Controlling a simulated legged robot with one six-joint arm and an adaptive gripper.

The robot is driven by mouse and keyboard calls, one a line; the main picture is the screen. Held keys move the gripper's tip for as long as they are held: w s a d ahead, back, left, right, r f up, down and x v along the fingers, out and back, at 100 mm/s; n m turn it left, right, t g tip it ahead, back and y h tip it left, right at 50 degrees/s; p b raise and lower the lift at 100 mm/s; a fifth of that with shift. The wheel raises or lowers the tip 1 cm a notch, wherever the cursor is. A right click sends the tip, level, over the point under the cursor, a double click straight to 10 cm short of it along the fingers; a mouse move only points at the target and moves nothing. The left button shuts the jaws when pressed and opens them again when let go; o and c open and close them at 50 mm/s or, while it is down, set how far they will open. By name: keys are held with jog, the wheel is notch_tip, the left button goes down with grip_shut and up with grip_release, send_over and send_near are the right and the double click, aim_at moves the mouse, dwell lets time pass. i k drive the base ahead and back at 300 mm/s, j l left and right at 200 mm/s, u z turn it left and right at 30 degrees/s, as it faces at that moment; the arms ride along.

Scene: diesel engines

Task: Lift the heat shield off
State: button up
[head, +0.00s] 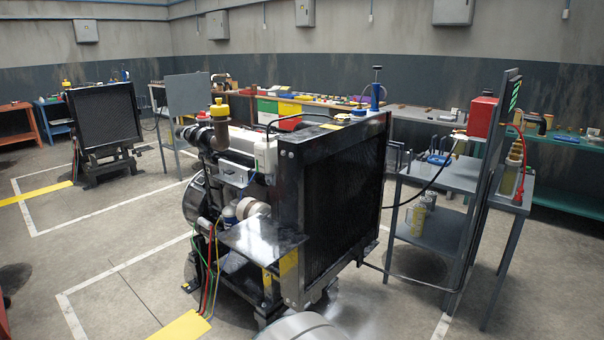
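A diesel engine (232,180) stands in the middle of the head view, with a large black radiator (340,195) on its right side. A flat, shiny grey metal plate (262,238) sits roughly level at the engine's near side, beside the radiator frame. It may be the heat shield, but I cannot tell for sure. A white filter-like cylinder (253,209) is just behind the plate. My gripper is not in view, and nothing is seen touching the plate.
Coloured cables (207,265) hang at the engine's left. A second engine (105,125) stands far left. Floor left of the engine is mostly clear.

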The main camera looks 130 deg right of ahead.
aim_at(232, 172)
jog(key=k+z, duration=0.15)
jog(key=z, duration=1.85)
jog(key=i+z, duration=0.15)
jog(key=z, duration=0.7)
jog(key=i+z, duration=0.15)
jog(key=z, duration=0.3)
jog(key=j+z, duration=0.1)
jog(key=z, duration=0.3)
jog(key=i+j+z, duration=0.1)
jog(key=z, duration=0.35)
jog(key=i+j+u, duration=0.35)
jog(key=i, duration=0.15)
jog(key=i+j+u, duration=0.1)
jog(key=i+u, duration=0.25)
jog(key=i+j+z, duration=0.15)
jog(key=i, duration=0.4)
jog(key=i+j+z, duration=0.15)
jog(key=i, duration=0.4)
jog(key=i+j+z, duration=0.15)
jog(key=i+z, duration=0.15)
jog(key=z, duration=0.2)
jog(key=i+j+z, duration=0.25)
jog(key=z, duration=0.2)
jog(key=i+j+z, duration=0.15)
jog(key=j+z, duration=0.15)
jog(key=z, duration=0.2)
jog(key=i+j+z, duration=0.15)
jog(key=j+z, duration=0.35)
jog(key=l, duration=0.1)
